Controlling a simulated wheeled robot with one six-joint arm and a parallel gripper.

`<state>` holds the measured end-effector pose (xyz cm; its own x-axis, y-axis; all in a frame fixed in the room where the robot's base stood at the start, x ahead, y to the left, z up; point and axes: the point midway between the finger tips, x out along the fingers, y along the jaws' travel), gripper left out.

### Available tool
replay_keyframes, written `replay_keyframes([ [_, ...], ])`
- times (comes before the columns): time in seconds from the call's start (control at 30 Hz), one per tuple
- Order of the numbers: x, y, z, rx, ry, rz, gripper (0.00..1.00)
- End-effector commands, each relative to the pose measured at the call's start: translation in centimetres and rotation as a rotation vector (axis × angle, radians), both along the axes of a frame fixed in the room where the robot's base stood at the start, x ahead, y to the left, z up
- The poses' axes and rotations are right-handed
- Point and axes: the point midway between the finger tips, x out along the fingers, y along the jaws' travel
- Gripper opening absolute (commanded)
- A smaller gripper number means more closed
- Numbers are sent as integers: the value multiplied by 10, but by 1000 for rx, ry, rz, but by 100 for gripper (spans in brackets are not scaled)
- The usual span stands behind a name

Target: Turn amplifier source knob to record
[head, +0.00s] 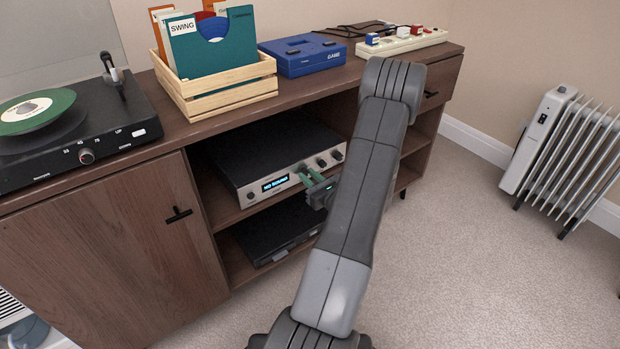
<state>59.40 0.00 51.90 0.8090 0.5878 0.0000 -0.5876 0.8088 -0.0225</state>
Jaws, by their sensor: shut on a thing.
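The amplifier (262,169) sits on the upper open shelf of the wooden cabinet. Its silver front has a lit display (275,184) that reads "NO SOUND". Two dark knobs (329,159) show to the right on its front, and a small round control (250,195) is at the left. My gripper (306,175), with green fingers, is at the amplifier's front, just right of the display and left of the two visible knobs. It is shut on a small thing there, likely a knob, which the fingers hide. The knob labels are too small to read.
The cabinet top (342,75) carries a turntable (80,125), a wooden record crate (220,91), a blue game console (300,54) and a power strip (401,41). A black device (275,238) lies on the shelf below. A radiator (565,150) stands at the right on open carpet.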

Motion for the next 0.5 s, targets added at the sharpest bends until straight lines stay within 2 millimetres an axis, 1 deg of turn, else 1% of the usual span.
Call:
replay_keyframes([
  [0.27, 0, 0, -4, -113, -83, 0, 0],
  [0.5, 0, 0, -5, -286, -207, 0, 0],
])
